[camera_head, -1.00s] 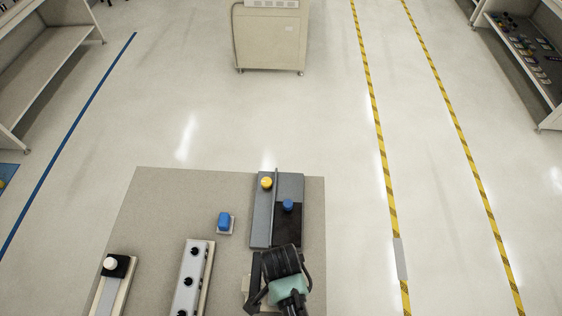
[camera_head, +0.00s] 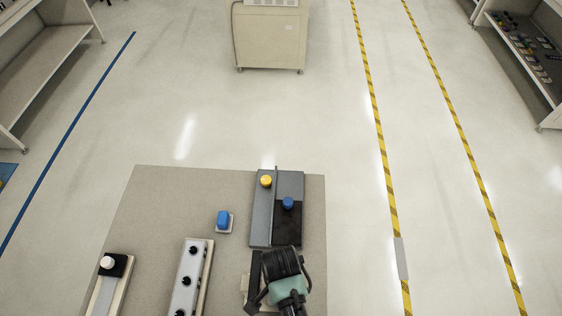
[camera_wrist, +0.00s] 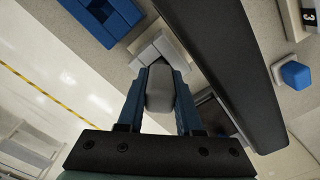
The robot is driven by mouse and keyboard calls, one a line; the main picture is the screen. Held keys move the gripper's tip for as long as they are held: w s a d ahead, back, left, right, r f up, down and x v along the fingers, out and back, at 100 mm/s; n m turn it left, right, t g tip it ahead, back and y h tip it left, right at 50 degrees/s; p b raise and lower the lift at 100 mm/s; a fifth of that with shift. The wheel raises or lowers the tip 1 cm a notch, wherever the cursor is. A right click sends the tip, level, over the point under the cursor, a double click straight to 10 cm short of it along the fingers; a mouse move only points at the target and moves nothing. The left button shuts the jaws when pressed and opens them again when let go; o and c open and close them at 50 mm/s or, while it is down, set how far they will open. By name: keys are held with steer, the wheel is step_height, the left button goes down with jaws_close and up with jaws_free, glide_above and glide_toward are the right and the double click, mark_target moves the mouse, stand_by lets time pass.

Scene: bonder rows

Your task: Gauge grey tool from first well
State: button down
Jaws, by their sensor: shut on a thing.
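My gripper (camera_wrist: 160,78) has its two blue fingers closed on the sides of a grey tool (camera_wrist: 159,92), a rounded block, in the wrist view. A pale grey angled bracket (camera_wrist: 150,52) lies just beyond the tool; I cannot tell whether they touch. In the head view my dark wrist and green gripper body hang over the table's front right, hiding the fingers and the tool. A pale rail (camera_head: 187,280) with several dark round wells stands to the left of my gripper. The wells' contents are too small to tell.
A long black bar (camera_wrist: 222,55) runs close beside my fingers. A grey-and-dark plate (camera_head: 261,215) with a yellow knob (camera_head: 266,181) and a blue knob (camera_head: 288,203) lies behind. A blue block (camera_head: 223,218) and a white-knobbed black piece (camera_head: 113,266) stand left. The table's back left is clear.

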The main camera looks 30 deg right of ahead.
steer(key=c, duration=0.5)
jaws_free()
step_height(320, 180, up, 13)
steer(key=shift+r+b, duration=0.1)
steer(key=shift+b, duration=0.8)
stand_by(0.8)
